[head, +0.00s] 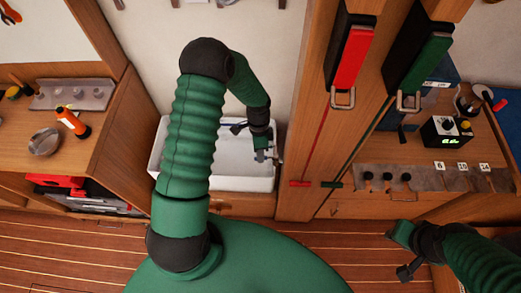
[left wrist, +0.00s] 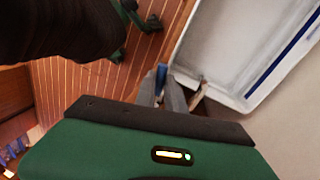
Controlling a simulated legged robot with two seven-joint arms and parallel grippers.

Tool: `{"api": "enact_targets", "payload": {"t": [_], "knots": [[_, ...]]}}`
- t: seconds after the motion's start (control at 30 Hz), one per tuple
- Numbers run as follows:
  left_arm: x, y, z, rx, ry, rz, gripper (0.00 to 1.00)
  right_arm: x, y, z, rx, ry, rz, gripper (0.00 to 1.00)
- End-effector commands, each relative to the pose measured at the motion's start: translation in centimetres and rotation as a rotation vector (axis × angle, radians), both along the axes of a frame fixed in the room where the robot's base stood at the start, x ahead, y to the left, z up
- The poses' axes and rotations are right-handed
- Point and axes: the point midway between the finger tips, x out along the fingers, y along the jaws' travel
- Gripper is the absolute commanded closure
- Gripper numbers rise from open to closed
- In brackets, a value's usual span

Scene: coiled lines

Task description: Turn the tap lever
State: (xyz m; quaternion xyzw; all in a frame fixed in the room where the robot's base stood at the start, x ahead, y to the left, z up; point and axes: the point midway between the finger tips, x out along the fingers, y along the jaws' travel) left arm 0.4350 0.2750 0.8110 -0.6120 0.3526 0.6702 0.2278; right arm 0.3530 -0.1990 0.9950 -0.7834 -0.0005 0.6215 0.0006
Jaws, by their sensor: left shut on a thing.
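The white sink (head: 215,183) stands against the wall at the centre of the head view. My left gripper (head: 264,153) reaches down to the sink's right side, where the tap is mostly hidden behind it. In the left wrist view, my left gripper (left wrist: 161,92) is shut on a small blue piece, which looks like the tap lever (left wrist: 161,76). A pale metal part, perhaps the tap body (left wrist: 198,95), shows beside the fingers. My right gripper (head: 400,231) is at the lower right, away from the sink; its jaw state is unclear.
A wooden post (head: 301,150) stands close on the sink's right, with a red handle (head: 353,60) and a green handle (head: 431,62) hanging above. A wooden bench (head: 85,140) with an orange bottle (head: 73,122) is left. The plank floor (head: 60,250) is clear.

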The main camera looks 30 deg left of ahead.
Motion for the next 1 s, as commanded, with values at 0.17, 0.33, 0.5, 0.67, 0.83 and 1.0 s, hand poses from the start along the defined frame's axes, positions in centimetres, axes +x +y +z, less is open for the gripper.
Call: {"api": "enact_targets", "payload": {"t": [0.17,0.33,0.5,0.67,0.83,1.0], "knots": [[-1.00,-0.79,0.25,0.001,-0.001,0.231,1.00,0.02,0.00,1.16,0.000,0.000,0.000,0.64],[-1.03,-0.86,0.07,0.002,-0.002,0.255,1.00,0.01,0.00,1.04,0.000,0.000,0.000,0.64],[-1.03,-0.86,0.07,0.002,-0.002,0.253,0.79,0.01,0.00,1.03,0.000,0.000,0.000,0.64],[-1.04,-0.94,0.05,0.001,-0.001,0.251,0.64,0.01,0.00,1.03,0.000,0.000,0.000,0.64],[-1.05,-0.99,0.04,0.000,-0.001,0.250,0.64,0.01,0.00,1.03,0.000,0.000,0.000,0.64],[-0.87,-0.84,0.74,0.001,-0.003,0.250,0.64,0.01,0.00,1.00,0.000,0.000,0.000,0.64]]}}
